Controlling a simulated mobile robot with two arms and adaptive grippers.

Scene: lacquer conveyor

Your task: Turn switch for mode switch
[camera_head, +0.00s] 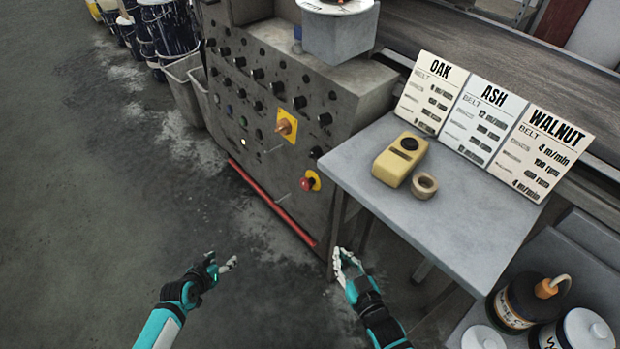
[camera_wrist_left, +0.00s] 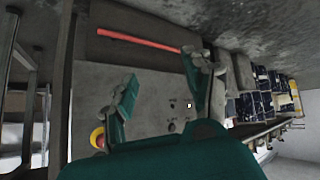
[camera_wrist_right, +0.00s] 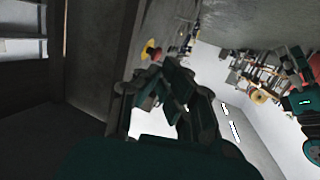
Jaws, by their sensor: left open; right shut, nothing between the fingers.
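A grey control panel (camera_head: 240,95) stands ahead in the head view, with rows of black knobs and a few coloured buttons. An orange rotary switch (camera_head: 286,125) on a yellow plate is on its face. A red mushroom button (camera_head: 308,183) on yellow sits lower down. Which control is the mode switch cannot be read. My left gripper (camera_head: 222,266) is open and empty, in front of the panel and apart from it; its fingers (camera_wrist_left: 160,95) are spread in the left wrist view. My right gripper (camera_head: 344,262) is shut and empty, near the panel's lower right corner and the table.
A grey table (camera_head: 465,215) to the right bears a yellow device (camera_head: 400,160), a tape roll (camera_head: 424,185) and OAK, ASH and WALNUT cards (camera_head: 480,115). Cans (camera_head: 515,305) stand lower right. A red bar (camera_head: 270,203) runs along the panel's base.

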